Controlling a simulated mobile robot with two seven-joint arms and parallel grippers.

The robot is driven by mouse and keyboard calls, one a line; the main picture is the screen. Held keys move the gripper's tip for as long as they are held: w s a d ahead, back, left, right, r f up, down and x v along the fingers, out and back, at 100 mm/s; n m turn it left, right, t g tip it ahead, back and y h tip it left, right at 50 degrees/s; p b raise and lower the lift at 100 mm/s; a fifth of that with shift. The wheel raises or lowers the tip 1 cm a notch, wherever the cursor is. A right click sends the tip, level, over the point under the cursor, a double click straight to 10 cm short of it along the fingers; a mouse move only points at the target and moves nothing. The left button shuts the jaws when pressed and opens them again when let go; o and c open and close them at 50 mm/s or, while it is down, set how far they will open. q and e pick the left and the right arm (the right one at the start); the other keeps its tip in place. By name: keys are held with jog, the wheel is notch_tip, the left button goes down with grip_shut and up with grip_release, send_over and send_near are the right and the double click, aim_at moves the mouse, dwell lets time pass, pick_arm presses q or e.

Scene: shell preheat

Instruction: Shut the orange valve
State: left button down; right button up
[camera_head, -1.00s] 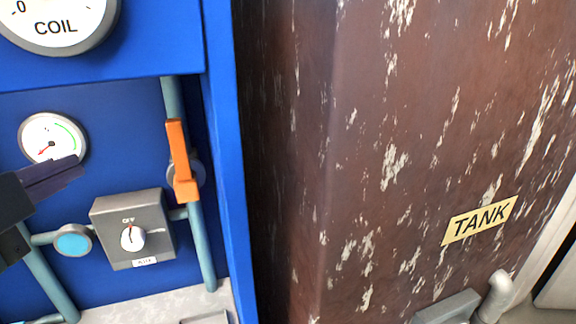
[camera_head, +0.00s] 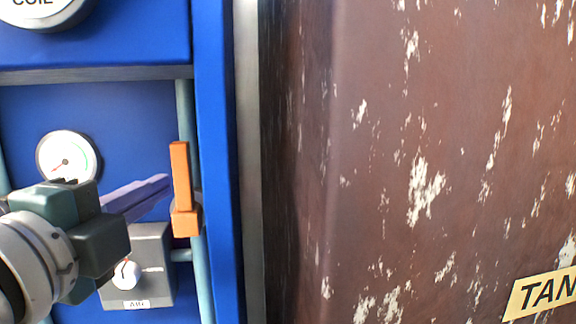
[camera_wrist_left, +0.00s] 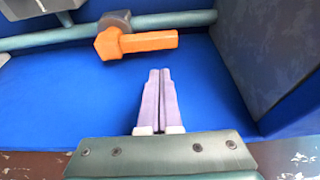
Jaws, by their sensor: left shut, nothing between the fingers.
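The orange valve (camera_head: 182,190) has a straight handle that stands upright along a vertical teal pipe (camera_head: 186,120) in the head view. In the left wrist view the orange handle (camera_wrist_left: 140,43) lies ahead of the fingers, along the pipe (camera_wrist_left: 170,20). My left gripper (camera_head: 165,184) is shut and empty, with its purple fingers pointing at the valve from the left. In the left wrist view the fingertips (camera_wrist_left: 159,74) are a little short of the handle, with a gap between. My right gripper is not in view.
A grey switch box (camera_head: 150,262) sits just below my left fingers, and a round gauge (camera_head: 67,157) is behind my gripper. The blue cabinet edge (camera_head: 218,160) stands right of the valve. A rusty brown tank (camera_head: 400,130) fills the right side.

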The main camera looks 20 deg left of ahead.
aim_at(191, 169)
pick_arm(q)
jog(key=b+x, duration=0.1)
jog(key=x, duration=0.8)
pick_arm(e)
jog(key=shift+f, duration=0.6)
pick_arm(q)
jog(key=shift+w+a, duration=0.1)
